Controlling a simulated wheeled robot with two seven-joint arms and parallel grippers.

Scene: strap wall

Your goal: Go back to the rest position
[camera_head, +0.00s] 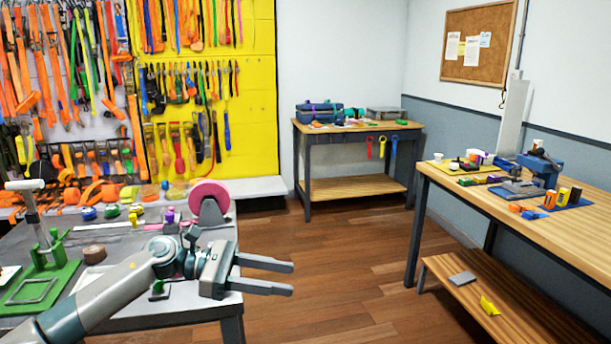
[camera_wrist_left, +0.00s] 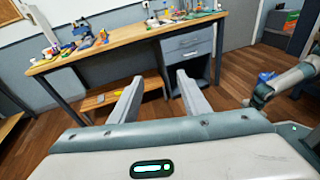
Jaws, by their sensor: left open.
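My left gripper (camera_head: 278,276) reaches in from the left, over the front right corner of the grey table (camera_head: 185,312). Its two fingers are apart and point to the right, with nothing between them. In the left wrist view the open fingers (camera_wrist_left: 158,100) also show empty, with the wooden workbench (camera_wrist_left: 120,48) beyond them. The right gripper is not clearly seen in either view.
A pink roll (camera_head: 209,195) and a green stand (camera_head: 45,270) are on the grey table close to my left arm. A workbench (camera_head: 520,205) with a lower shelf stands at right, another table (camera_head: 350,128) at the back. Wooden floor (camera_head: 340,250) between them is clear.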

